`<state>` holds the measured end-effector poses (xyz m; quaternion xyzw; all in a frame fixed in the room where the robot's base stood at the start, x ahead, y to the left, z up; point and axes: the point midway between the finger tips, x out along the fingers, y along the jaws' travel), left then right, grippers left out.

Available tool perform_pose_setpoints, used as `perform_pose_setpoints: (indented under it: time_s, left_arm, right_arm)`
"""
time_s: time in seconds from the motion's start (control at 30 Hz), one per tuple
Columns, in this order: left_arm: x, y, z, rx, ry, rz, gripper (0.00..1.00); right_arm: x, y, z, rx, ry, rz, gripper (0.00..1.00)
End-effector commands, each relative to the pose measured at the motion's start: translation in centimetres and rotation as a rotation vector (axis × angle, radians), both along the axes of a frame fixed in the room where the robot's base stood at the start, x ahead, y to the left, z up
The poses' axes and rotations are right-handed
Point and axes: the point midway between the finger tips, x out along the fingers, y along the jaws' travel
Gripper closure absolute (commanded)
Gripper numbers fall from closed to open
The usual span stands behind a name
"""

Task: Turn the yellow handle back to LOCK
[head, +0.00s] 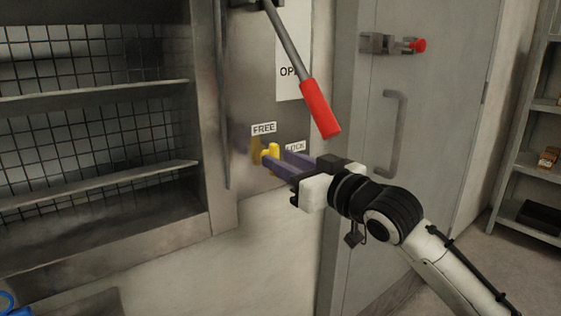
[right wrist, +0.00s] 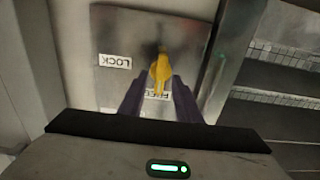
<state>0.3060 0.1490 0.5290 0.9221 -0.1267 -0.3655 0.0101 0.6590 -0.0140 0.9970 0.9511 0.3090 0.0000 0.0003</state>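The yellow handle (head: 271,150) is on a metal wall panel, below the FREE label (head: 263,128) and left of the LOCK label (head: 295,146). The right wrist view shows the panel upside down, with the yellow handle (right wrist: 160,68) running toward the FREE label (right wrist: 157,95), which is partly covered. The LOCK label (right wrist: 114,61) is to the left there. My right gripper (head: 273,157) has its purple fingers apart, one on each side of the handle's near end. Narrow gaps seem to show beside it; contact is unclear. My left gripper is out of view.
A red-gripped lever (head: 319,108) hangs just above my right gripper, in front of a sign (head: 292,70). A grey door (head: 425,130) with a pull handle is to the right. Wire-mesh shelving (head: 95,92) fills the left.

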Motion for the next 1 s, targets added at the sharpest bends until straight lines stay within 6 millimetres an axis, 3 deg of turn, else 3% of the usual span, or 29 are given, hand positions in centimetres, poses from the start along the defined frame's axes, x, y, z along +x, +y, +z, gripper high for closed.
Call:
perform_pose_setpoints:
  time_s: [0.43,0.63,1.0]
  left_arm:
    - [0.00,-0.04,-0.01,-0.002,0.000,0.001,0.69]
    - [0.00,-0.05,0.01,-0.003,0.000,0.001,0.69]
    - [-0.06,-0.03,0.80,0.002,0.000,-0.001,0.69]
  right_arm:
    - [1.02,0.81,0.00,0.000,0.000,0.001,0.70]
    - [1.00,0.80,-0.02,0.000,0.000,0.001,1.00]
    - [1.00,0.80,0.12,0.030,0.024,0.001,1.00]
